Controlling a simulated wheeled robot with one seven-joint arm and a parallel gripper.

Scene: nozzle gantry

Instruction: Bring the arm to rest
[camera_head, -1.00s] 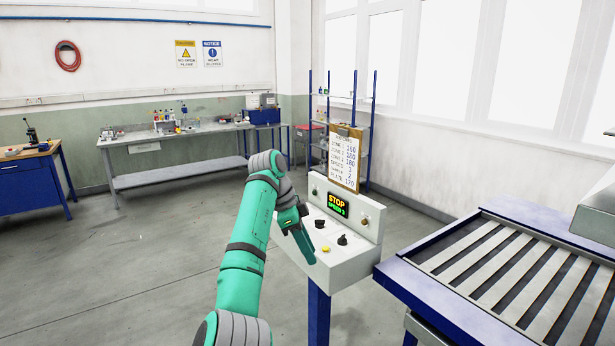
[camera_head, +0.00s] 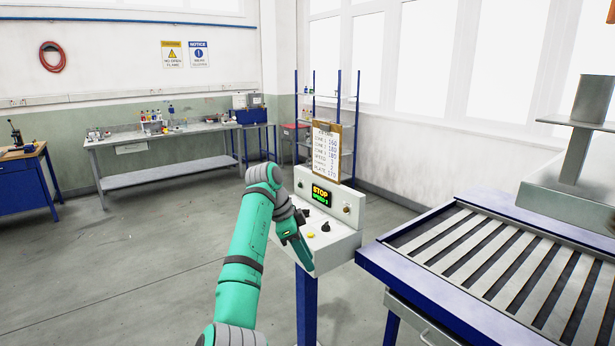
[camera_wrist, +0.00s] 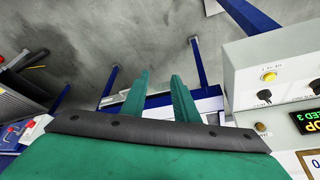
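My arm reaches up from the bottom of the head view, bends at its elbow and points down. My gripper (camera_head: 304,262) hangs beside the left part of the white control box (camera_head: 335,245), hiding some of it; I cannot tell whether they touch there. In the wrist view my gripper (camera_wrist: 162,82) has its two green fingers apart with nothing between them. The control box (camera_wrist: 240,82) is to their right, clear of the fingertips. Its display (camera_head: 321,196) reads STOP and SPEED 3. A yellow button (camera_head: 310,235) and black knobs (camera_head: 325,227) are on its top.
A clipboard with settings (camera_head: 326,152) stands behind the box. A blue-framed slatted conveyor (camera_head: 375,262) is close on the right. A workbench (camera_head: 125,144) and a blue table (camera_head: 22,190) are at the back left. The floor (camera_head: 130,265) to the left is clear.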

